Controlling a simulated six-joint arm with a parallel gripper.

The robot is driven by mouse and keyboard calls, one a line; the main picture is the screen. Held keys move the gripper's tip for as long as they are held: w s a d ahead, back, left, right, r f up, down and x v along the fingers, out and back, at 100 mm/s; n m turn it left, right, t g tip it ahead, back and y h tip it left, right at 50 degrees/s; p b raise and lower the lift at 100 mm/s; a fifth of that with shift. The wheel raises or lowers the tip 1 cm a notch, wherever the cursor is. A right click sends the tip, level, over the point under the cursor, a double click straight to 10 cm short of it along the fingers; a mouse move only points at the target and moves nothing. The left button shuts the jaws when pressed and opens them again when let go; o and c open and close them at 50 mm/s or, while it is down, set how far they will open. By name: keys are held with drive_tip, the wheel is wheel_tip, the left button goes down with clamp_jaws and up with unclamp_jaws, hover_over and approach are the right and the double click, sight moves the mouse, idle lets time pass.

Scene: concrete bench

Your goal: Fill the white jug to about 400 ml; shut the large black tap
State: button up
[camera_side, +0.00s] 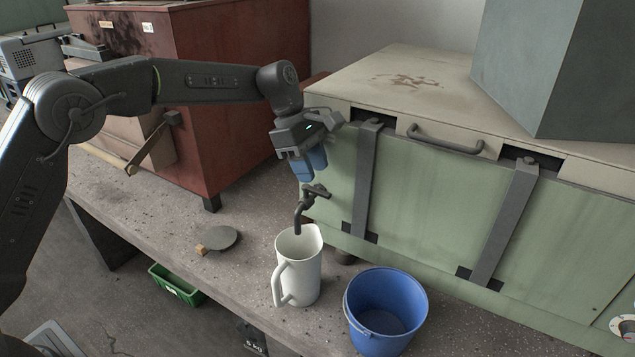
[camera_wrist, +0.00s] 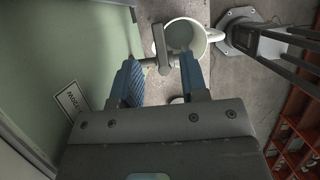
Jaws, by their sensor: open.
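The white jug (camera_side: 304,272) stands upright on the bench under the black tap (camera_side: 304,206), its handle to the left. The tap comes out of the green cabinet's front, and its spout ends at the jug's mouth. In the wrist view the jug (camera_wrist: 203,40) shows from above; I cannot tell its water level, and no stream is clear. My gripper (camera_side: 311,165) is open and empty, its blue fingers pointing down just above the tap handle. In the wrist view the tap handle (camera_wrist: 162,60) shows between the fingertips of my gripper (camera_wrist: 159,64); contact is not clear.
A blue bucket (camera_side: 354,305) stands right of the jug. A grey disc with a wooden end (camera_side: 224,239) lies to the left. The green cabinet (camera_side: 432,197) with grey straps is close behind the tap. A red-brown cabinet (camera_side: 240,90) stands behind my arm.

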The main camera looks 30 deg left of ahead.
sight(321, 191)
drive_tip(key=shift+x, duration=1.95)
drive_tip(key=shift+c, duration=0.2)
clamp_jaws()
